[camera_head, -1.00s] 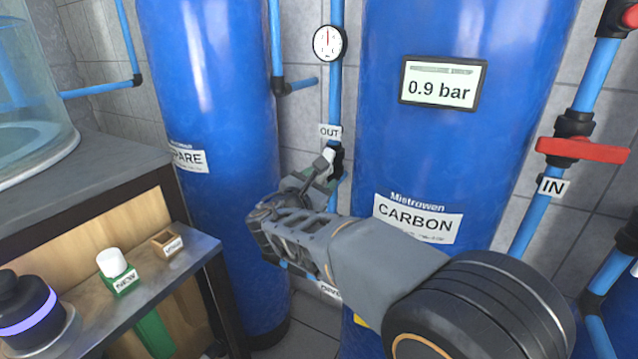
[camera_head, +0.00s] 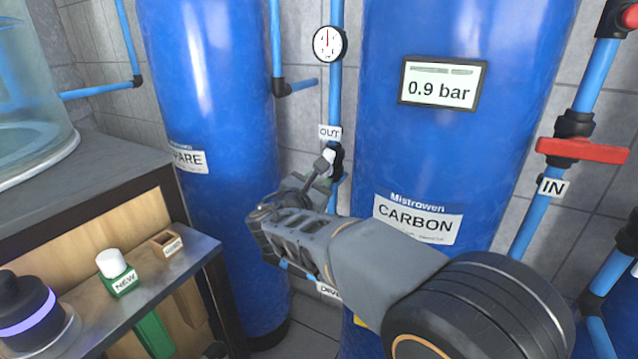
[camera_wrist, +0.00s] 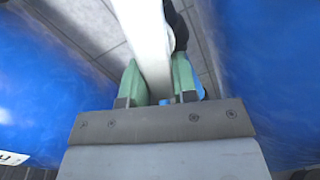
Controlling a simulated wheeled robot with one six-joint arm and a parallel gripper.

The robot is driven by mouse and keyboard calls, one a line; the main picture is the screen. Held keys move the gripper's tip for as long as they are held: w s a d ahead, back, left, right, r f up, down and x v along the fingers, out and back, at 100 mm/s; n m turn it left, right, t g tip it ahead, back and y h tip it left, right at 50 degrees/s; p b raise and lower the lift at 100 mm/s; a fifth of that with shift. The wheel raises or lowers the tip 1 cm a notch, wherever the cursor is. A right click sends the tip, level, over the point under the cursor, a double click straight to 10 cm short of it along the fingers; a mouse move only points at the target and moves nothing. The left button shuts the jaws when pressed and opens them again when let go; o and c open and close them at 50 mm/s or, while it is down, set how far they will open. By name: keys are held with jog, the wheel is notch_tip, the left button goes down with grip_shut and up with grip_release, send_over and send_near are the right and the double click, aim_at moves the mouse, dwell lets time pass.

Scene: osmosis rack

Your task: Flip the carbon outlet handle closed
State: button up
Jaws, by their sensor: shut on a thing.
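The carbon outlet handle is a white lever (camera_head: 329,156) on the blue pipe below the OUT label (camera_head: 330,132), left of the CARBON tank (camera_head: 440,150). In the wrist view the white handle (camera_wrist: 144,40) runs down between the green fingers. My gripper (camera_head: 322,170) is shut on it; the fingers also show in the wrist view (camera_wrist: 158,80). The dark valve body (camera_head: 338,160) sits behind the handle. My arm hides the pipe lower down, and the handle's gripped end is partly hidden in the head view.
The SPARE tank (camera_head: 215,120) stands left of my gripper. A shelf (camera_head: 150,270) with a green NEW block (camera_head: 124,282) and a small wooden box (camera_head: 166,242) is at lower left. A red IN handle (camera_head: 585,150) is at right. A gauge (camera_head: 329,43) sits above OUT.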

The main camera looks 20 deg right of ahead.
jog(key=shift+f, duration=0.1)
jog(key=m+b, duration=0.2)
jog(key=b, duration=0.1)
jog(key=shift+w+a+m, duration=0.25)
jog(key=shift+m, duration=0.15)
jog(key=m+b, duration=0.3)
jog(key=r+m+b, duration=0.1)
jog(key=b, duration=0.1)
jog(key=shift+w+a+m, duration=0.3)
jog(key=shift+a, duration=0.05)
jog(key=shift+w+a+r+m+b, duration=0.1)
jog(key=shift+r+m+b, duration=0.25)
jog(key=shift+m+b, duration=0.7)
jog(key=shift+w+r+m+b, duration=0.1)
jog(key=shift+r+m+b, duration=0.2)
jog(key=shift+m+b, duration=0.7)
jog(key=shift+a+r+m+b, duration=0.1)
jog(key=shift+r+m+b, duration=0.4)
jog(key=shift+m, duration=0.85)
jog(key=o, duration=0.9)
